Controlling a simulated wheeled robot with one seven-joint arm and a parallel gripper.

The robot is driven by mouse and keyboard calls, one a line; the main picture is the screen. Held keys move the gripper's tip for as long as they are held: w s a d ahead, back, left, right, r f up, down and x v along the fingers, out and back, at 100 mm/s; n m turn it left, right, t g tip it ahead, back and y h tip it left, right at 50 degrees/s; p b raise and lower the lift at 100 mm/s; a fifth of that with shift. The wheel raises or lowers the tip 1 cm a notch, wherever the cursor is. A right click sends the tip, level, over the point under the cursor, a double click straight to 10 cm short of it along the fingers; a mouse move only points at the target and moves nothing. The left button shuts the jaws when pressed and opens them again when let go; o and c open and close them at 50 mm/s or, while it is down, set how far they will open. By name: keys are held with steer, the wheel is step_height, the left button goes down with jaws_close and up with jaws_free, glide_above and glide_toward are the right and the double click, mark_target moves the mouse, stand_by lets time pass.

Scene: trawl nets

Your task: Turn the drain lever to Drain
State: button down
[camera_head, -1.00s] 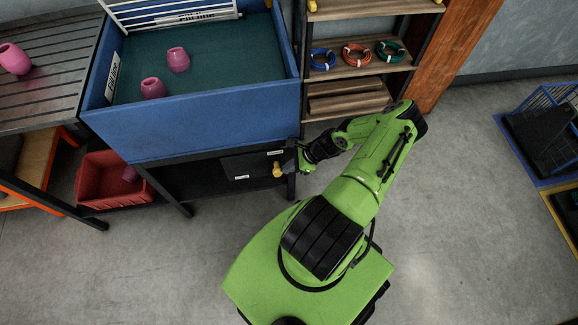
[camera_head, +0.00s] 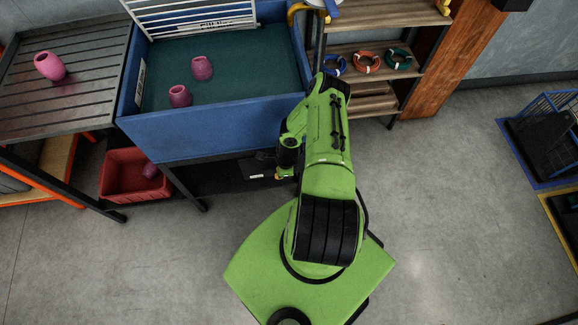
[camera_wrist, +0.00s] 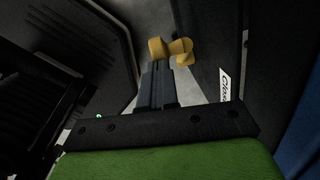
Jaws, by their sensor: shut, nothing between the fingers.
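The yellow drain lever (camera_wrist: 181,50) shows in the wrist view just beyond my fingertips, beside a dark panel. In the head view a small yellow part of the lever (camera_head: 281,177) shows below the blue tank, at the edge of my arm. My gripper (camera_wrist: 158,70) is shut and empty, its fingers pointing at the lever. I cannot tell whether they touch it. A white label (camera_wrist: 224,83) on the panel reads "Clos…", its end cut off. In the head view my arm hides most of the gripper. The Drain label is not readable.
The blue tank (camera_head: 215,135) stands above the lever and holds two pink buoy-like pieces. Shelves (camera_head: 370,45) with coiled rings are at back right.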

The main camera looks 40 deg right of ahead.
steer(key=w+a+f+g+h+b, duration=0.4)
steer(key=a+f+h+b, duration=0.2)
steer(key=b, duration=0.3)
steer(key=shift+b, duration=0.3)
steer(key=shift+w, duration=0.1)
stand_by(0.4)
